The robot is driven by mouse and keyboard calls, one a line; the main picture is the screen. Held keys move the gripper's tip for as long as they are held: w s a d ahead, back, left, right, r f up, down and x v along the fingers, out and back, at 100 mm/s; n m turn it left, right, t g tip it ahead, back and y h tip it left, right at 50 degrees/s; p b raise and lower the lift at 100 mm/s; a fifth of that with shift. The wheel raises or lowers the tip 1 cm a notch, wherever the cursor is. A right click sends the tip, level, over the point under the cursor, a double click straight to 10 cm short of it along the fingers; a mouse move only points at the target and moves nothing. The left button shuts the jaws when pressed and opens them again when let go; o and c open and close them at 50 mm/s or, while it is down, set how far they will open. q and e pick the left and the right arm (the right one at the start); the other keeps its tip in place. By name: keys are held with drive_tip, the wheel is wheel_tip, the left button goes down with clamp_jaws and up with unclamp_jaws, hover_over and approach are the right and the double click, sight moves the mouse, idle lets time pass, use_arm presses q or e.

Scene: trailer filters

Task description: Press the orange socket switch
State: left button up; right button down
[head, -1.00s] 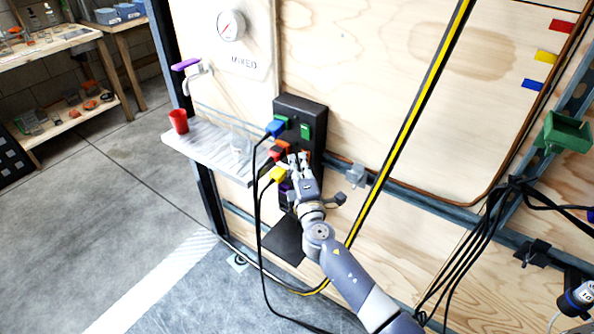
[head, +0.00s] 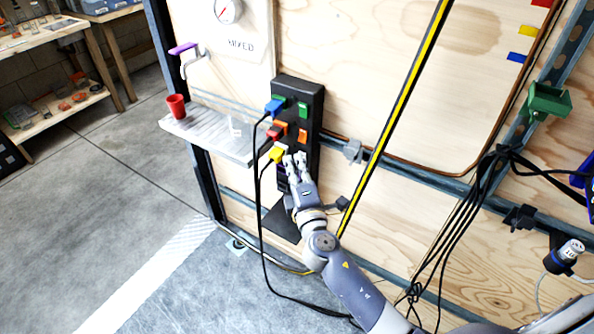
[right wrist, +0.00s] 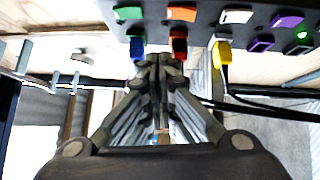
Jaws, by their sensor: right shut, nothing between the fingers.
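The black socket panel (head: 313,95) is fixed to the plywood wall. Its orange switch (head: 303,136) shows uncovered in the head view, right of the orange socket (head: 281,125) with a red plug (head: 272,133). My right gripper (head: 294,158) is shut and empty, with its fingertips just below the orange switch in the picture. I cannot tell if they touch the panel. In the right wrist view, the shut fingers (right wrist: 160,60) point up at the panel, left of the red plug (right wrist: 179,45), with the orange switch (right wrist: 181,13) beyond. My left gripper is out of view.
A blue plug (head: 273,106) and a yellow plug (head: 277,154) sit near the orange row, their black cables hanging down. A green switch (head: 303,110) is above. A shelf (head: 205,135) with a red cup (head: 177,106) is to the left.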

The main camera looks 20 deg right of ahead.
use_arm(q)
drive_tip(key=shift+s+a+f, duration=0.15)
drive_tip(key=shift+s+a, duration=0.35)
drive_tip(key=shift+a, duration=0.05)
use_arm(e)
drive_tip(key=shift+s+a, duration=0.1)
drive_tip(key=shift+s, duration=1.1)
